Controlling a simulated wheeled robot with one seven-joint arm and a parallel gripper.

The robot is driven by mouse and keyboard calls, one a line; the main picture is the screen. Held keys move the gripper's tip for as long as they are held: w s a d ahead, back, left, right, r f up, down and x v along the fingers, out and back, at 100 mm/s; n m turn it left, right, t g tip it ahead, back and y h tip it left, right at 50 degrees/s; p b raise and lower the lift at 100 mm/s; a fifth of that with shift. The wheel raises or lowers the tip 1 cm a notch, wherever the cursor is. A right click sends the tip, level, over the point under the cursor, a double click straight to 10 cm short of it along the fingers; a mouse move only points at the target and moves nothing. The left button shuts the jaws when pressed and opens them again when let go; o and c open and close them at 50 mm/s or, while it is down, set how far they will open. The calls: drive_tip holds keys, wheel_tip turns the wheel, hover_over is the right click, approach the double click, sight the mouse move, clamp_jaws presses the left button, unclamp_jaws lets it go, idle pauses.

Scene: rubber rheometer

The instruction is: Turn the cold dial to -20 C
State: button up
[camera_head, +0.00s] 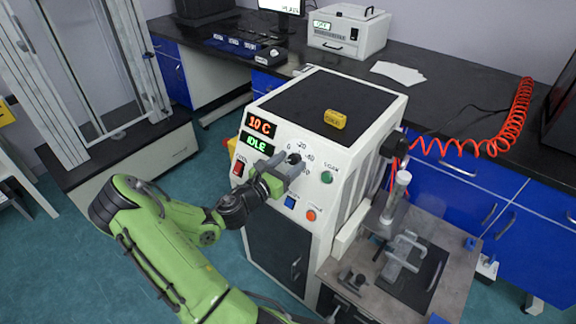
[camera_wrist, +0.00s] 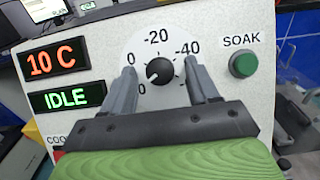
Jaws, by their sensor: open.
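The cold dial is a round black knob (camera_wrist: 161,71) on a white scale plate, with labels 0, -20 and -40 around it. Another label at the lower left is partly hidden, and a small light mark on the knob seems to point that way. The red display (camera_wrist: 53,62) reads 10 C and the green display (camera_wrist: 74,97) reads IDLE. My gripper (camera_wrist: 159,64) is open, with one finger on each side of the knob and a visible gap on both sides. In the head view my gripper (camera_head: 283,163) is at the front panel, beside the knob (camera_head: 294,158).
A green SOAK button (camera_wrist: 243,65) is right of the dial. Below the dial are a blue button (camera_head: 290,202) and an orange button (camera_head: 311,215). A red switch (camera_head: 239,168) is at the panel's left. A yellow block (camera_head: 335,119) lies on the machine's top.

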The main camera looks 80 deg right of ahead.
drive_tip(key=shift+c, duration=0.2)
drive_tip(key=c, duration=1)
